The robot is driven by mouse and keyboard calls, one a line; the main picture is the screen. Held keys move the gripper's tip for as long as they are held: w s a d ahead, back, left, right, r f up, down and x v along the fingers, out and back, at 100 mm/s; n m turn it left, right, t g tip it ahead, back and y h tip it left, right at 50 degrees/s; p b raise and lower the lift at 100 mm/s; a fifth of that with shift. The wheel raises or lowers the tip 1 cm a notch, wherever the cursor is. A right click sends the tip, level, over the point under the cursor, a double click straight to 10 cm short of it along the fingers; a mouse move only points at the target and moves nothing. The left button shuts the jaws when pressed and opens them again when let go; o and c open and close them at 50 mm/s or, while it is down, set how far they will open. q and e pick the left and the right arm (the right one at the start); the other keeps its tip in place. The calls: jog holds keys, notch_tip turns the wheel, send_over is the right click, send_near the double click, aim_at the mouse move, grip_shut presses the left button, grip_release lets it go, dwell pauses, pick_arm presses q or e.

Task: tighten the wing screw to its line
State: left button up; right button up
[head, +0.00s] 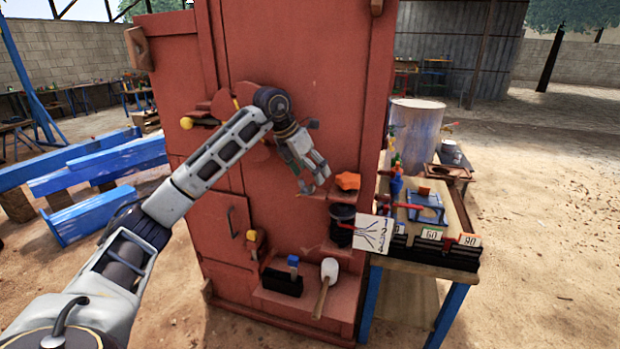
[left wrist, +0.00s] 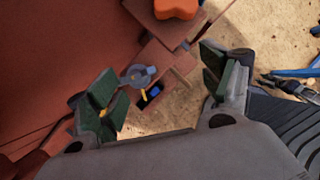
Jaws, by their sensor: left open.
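An orange lobed knob (head: 347,181) sits on a small red bracket on the front of the red machine (head: 290,60). It also shows at the top edge of the left wrist view (left wrist: 175,8). It may be the wing screw, but I cannot tell for sure, and no line is readable on it. My left gripper (head: 315,181) is open and empty, pointing down just left of the knob. In the left wrist view its green-padded fingers (left wrist: 160,88) are spread wide, with the knob beyond them. My right gripper is not in view.
A mallet (head: 328,278) and a blue-topped black block (head: 290,276) are on a low red ledge. A black cup (head: 342,222) stands below the knob. A bench (head: 455,215) with a card (head: 372,235) and tools stands at right. Blue beams (head: 90,160) lie at left.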

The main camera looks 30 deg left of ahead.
pick_arm(q)
jog(key=shift+n+y, duration=0.4)
jog(key=shift+y, duration=0.4)
jog(key=a, duration=0.1)
jog(key=a+r, duration=0.1)
jog(key=a, duration=0.1)
jog(key=shift+s+a+r, duration=0.25)
jog(key=shift+s+a, duration=0.05)
jog(key=shift+a, duration=0.1)
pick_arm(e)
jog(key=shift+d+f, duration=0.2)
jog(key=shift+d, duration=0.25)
